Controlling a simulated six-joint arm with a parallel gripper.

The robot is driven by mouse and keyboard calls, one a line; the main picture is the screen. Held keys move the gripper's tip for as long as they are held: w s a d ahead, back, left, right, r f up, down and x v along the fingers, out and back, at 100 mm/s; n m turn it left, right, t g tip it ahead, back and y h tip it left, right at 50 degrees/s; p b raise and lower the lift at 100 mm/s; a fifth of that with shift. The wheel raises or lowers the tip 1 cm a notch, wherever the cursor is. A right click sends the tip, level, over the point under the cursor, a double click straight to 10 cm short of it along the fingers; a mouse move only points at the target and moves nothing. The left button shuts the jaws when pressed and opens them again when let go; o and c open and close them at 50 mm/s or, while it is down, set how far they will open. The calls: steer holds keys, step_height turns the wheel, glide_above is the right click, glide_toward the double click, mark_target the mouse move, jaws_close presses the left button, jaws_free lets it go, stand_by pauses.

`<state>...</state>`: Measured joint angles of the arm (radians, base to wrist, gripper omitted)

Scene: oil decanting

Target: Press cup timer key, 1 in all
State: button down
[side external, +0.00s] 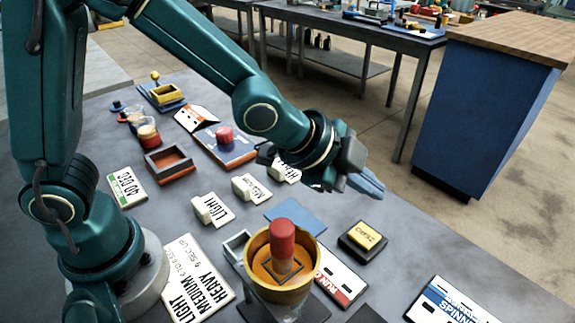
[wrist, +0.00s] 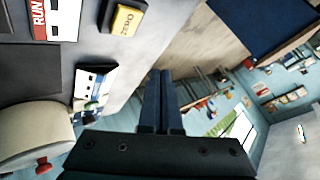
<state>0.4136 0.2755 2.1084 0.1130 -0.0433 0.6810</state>
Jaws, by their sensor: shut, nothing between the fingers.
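A yellow-topped key (side external: 369,236) sits on a dark square base at the right of the table in the side view; its lettering is too small to read surely. It also shows at the top of the wrist view (wrist: 126,18). I cannot tell for sure that it is the cup timer key. My gripper (side external: 369,184) is shut and empty, raised above the table beyond the key and apart from it. Its closed fingers (wrist: 160,100) point out over the table's edge in the wrist view. A yellow-orange cup (side external: 256,268) with a red-topped cylinder in it stands left of the key.
A red-and-white RUN card (side external: 341,279) lies between cup and key. A blue-and-white card (side external: 448,305) lies near the front right. Small label blocks (side external: 212,210), a blue pad (side external: 296,214) and a red-brown tray (side external: 169,162) lie farther back. The blue cabinet (side external: 482,110) stands beyond the table.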

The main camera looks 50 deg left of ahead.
mark_target(357, 235)
steer(key=shift+f, duration=3.6)
steer(key=shift+f, duration=0.1)
steer(key=shift+f, duration=0.3)
steer(key=shift+f, duration=0.45)
steer(key=shift+r, duration=0.85)
steer(key=shift+r, duration=2.55)
